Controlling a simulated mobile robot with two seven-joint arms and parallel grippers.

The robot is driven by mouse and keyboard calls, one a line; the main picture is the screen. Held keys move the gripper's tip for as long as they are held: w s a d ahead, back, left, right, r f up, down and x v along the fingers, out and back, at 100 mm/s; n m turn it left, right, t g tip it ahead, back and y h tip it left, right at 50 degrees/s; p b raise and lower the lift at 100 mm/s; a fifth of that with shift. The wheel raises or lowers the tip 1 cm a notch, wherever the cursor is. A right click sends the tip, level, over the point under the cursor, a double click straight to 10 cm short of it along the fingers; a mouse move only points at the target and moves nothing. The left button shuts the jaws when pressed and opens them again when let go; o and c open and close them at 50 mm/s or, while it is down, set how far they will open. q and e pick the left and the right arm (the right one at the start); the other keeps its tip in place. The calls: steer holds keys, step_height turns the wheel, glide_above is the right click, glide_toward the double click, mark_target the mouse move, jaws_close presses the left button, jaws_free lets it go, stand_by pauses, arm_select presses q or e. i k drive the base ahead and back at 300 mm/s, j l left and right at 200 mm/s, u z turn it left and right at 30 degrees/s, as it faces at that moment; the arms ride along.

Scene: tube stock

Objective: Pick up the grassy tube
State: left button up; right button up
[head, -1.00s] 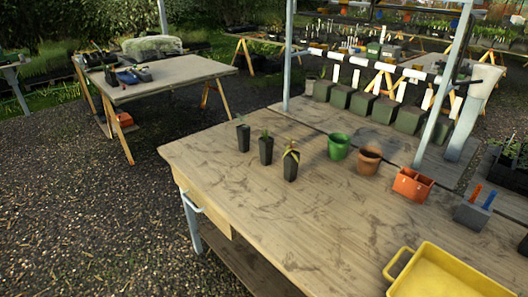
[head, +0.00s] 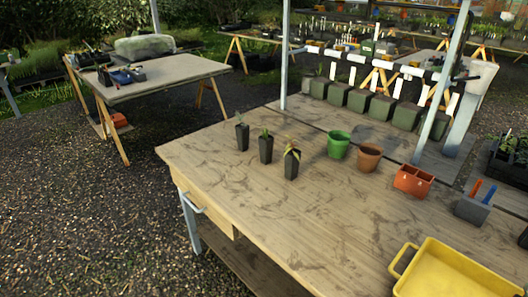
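Three dark square tubes with plants stand upright in a row near the left end of the wooden workbench (head: 240,195). The left tube (head: 242,137) has a thin green shoot. The middle tube (head: 265,150) has a short green tuft. The right tube (head: 291,165) has yellow-green strap-like leaves bending over its rim. The plants are too small for me to tell surely which one is the grassy tube. Neither of my grippers shows in the head view.
Right of the tubes stand a green pot (head: 339,147), a terracotta pot (head: 369,158), an orange caddy (head: 413,181) and a grey holder (head: 472,210) with orange and blue handles. A yellow tray (head: 450,270) lies at the front right. White posts rise behind. The bench's front left is clear.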

mark_target(266, 141)
steer(key=i+j, duration=0.2)
steer(key=j, duration=0.15)
steer(key=i+j+z, duration=0.15)
steer(key=j, duration=0.15)
steer(key=i+j, duration=0.2)
steer(key=j, duration=0.15)
steer(key=i+j+z, duration=0.1)
steer(key=j, duration=0.25)
steer(key=i+j, duration=0.2)
steer(key=j, duration=0.15)
steer(key=z, duration=0.05)
